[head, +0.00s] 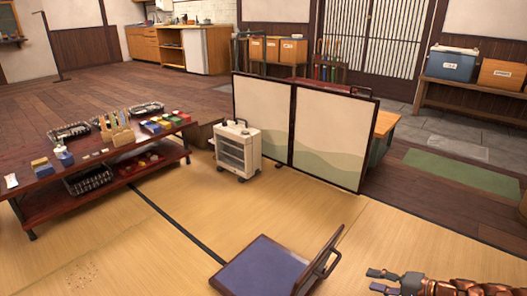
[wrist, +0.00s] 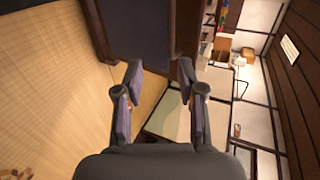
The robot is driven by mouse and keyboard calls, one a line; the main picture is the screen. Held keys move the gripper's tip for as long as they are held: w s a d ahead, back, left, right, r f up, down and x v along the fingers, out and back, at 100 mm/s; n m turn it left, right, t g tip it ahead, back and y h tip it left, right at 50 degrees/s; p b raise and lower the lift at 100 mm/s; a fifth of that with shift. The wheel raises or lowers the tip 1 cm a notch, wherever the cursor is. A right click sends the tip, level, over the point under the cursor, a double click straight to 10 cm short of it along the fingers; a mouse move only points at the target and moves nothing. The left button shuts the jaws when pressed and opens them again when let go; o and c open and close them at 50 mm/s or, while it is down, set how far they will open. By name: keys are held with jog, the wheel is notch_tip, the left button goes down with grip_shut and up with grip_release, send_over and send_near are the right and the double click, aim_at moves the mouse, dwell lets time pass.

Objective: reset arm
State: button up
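My gripper (head: 382,281) is at the bottom right of the head view, held out to the left, with its two fingers apart. In the wrist view my gripper (wrist: 160,78) shows both fingers spread with nothing between them. A legless floor chair (head: 262,268) with a blue-purple seat is left of the gripper in the head view, apart from it in the picture. In the wrist view a dark blue panel (wrist: 140,35), which looks like this chair, lies beyond the fingertips.
A folding screen (head: 330,140) stands behind the chair. A white wheeled heater (head: 238,150) stands left of the screen. A low dark table (head: 95,165) with several small items is at the left. Tatami floor (head: 130,255) is open at the front left.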

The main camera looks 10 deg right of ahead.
jog(key=s+a+r+n+g+p, duration=0.1)
jog(key=a+r+n+g+p, duration=0.2)
jog(key=a+r+p, duration=0.6)
jog(key=s+a+r+n+g+p, duration=0.1)
jog(key=a+r+n+g+p, duration=0.3)
jog(key=r, duration=0.9)
jog(key=s+a+r+n+g+p, duration=0.1)
jog(key=s+a+r+g+p, duration=0.1)
jog(key=a+r+p, duration=0.8)
jog(key=s+r+g+h+p, duration=0.1)
jog(key=s+r+h+p, duration=0.1)
jog(key=s+r+p, duration=0.3)
jog(key=s+r+n+g+h+p, duration=0.1)
jog(key=s+r+h+p, duration=0.2)
jog(key=s+r+p, duration=0.3)
jog(key=s+r+n+g+h+p, duration=0.1)
jog(key=s+r+h+p, duration=0.2)
jog(key=r+p, duration=1.1)
notch_tip(320, 180, up, 7)
jog(key=s, duration=0.2)
jog(key=shift+s+a+r, duration=0.15)
jog(key=shift+s+a, duration=0.15)
jog(key=shift+s, duration=0.05)
